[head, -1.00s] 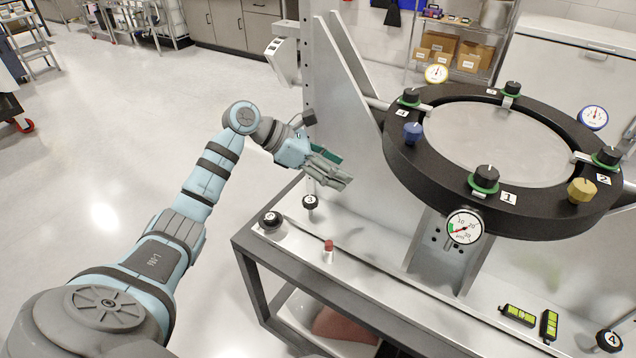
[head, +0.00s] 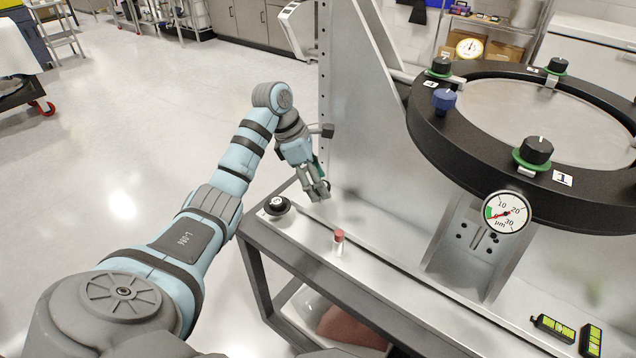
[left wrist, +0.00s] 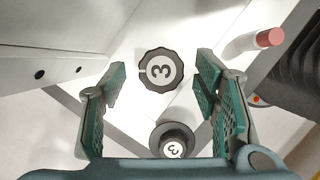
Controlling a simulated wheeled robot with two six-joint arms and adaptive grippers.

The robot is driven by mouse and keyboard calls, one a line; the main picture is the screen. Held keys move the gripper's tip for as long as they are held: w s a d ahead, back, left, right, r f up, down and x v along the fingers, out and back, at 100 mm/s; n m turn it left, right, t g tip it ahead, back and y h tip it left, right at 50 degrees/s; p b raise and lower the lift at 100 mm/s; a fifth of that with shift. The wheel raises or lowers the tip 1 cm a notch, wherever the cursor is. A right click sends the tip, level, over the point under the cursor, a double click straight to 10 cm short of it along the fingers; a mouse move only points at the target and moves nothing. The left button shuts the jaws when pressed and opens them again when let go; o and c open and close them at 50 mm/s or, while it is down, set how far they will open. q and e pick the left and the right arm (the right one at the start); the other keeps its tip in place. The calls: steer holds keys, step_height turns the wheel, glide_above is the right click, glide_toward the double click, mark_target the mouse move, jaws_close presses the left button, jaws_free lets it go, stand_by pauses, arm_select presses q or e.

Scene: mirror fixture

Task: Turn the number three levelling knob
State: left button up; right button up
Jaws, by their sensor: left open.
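My left gripper (head: 318,190) points down over the left end of the cart top, fingers open. In the head view one black knob (head: 277,205) stands left of the gripper at the cart's corner; the other is hidden by the gripper. My right gripper is out of view.
A small red-capped cylinder (head: 339,240) stands on the cart top (head: 370,265) right of the gripper. A tall grey upright plate (head: 350,110) rises behind. The black mirror ring (head: 440,145) with knobs and dial gauges overhangs at right. Green levels (head: 553,328) lie at the lower right.

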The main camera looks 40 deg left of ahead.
arm_select(q)
steer(key=shift+s, duration=0.15)
steer(key=shift+c, duration=0.2)
steer(key=c, duration=1.1)
steer(key=shift+r, duration=0.1)
steer(key=shift+d+r+n+t+y+p, duration=0.15)
steer(key=shift+n+t+y+p, duration=0.2)
steer(key=shift+n+p, duration=0.75)
steer(key=n+p, duration=0.1)
steer(key=n, duration=0.1)
steer(key=shift+d+n+t+y+p, duration=0.1)
steer(key=shift+n+t+y+p, duration=0.2)
steer(key=shift+y+p, duration=0.1)
steer(key=n+p, duration=0.1)
steer(key=n, duration=0.1)
steer(key=shift+n+y, duration=0.3)
steer(key=shift+y, duration=0.05)
steer(key=shift+d+n+t+y+p, duration=0.2)
steer(key=shift+n+y+p, duration=0.4)
steer(key=shift+n+p, duration=0.6)
steer(key=shift+n, duration=0.3)
